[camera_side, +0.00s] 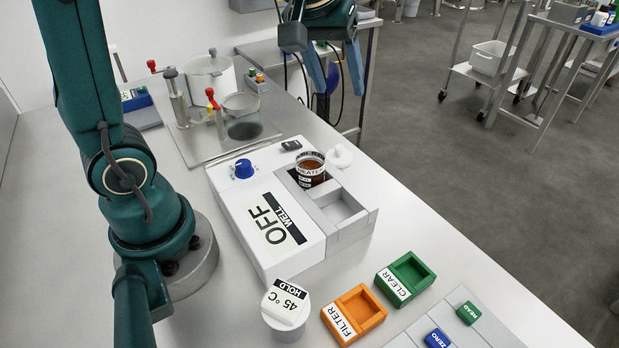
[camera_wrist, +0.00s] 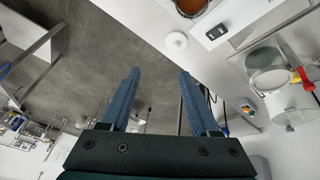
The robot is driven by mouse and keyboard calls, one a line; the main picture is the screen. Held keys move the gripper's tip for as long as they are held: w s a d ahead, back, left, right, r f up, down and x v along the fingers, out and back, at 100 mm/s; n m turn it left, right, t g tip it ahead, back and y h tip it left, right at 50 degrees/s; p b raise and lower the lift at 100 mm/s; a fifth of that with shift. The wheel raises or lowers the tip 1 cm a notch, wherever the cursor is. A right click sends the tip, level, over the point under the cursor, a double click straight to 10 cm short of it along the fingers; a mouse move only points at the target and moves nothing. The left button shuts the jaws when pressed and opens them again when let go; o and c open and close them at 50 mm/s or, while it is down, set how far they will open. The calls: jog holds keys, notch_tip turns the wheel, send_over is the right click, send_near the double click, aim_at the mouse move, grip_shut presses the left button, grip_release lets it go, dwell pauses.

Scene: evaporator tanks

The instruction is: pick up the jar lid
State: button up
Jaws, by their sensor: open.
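The jar lid (camera_side: 339,156) is a small white disc with a raised knob. It lies at the bench's edge side of the white OFF/WELL unit, next to the jar of brown liquid (camera_side: 310,168). In the wrist view the lid (camera_wrist: 176,41) shows as a white round above the fingertips, right of centre. My gripper (camera_side: 341,90) is open and empty, up and beyond the lid in the side view, apart from it. In the wrist view both blue fingers (camera_wrist: 159,73) are spread, with grey floor between them.
The OFF/WELL unit (camera_side: 265,215) has an empty square tray (camera_side: 340,208) beside the jar. Orange FILTER (camera_side: 354,313) and green CLEAR (camera_side: 405,279) trays stand in front, with a HOLD cup (camera_side: 286,305). Pots and valves (camera_side: 215,80) stand behind.

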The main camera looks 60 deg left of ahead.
jog(key=w+a+f+n+g, duration=0.2)
jog(key=w+a+f, duration=0.1)
jog(key=w+f, duration=0.25)
jog(key=g, duration=0.1)
send_over(340, 147)
jog(key=f, duration=0.6)
jog(key=shift+s+d+f, duration=0.25)
jog(key=shift+d+f, duration=0.1)
jog(key=shift+w+a+f, duration=0.1)
jog(key=shift+a+f, duration=0.05)
jog(key=shift+f, duration=1.15)
jog(key=shift+w+a+f, duration=0.1)
jog(key=shift+a+f, duration=0.05)
jog(key=shift+f, duration=1.1)
grip_shut()
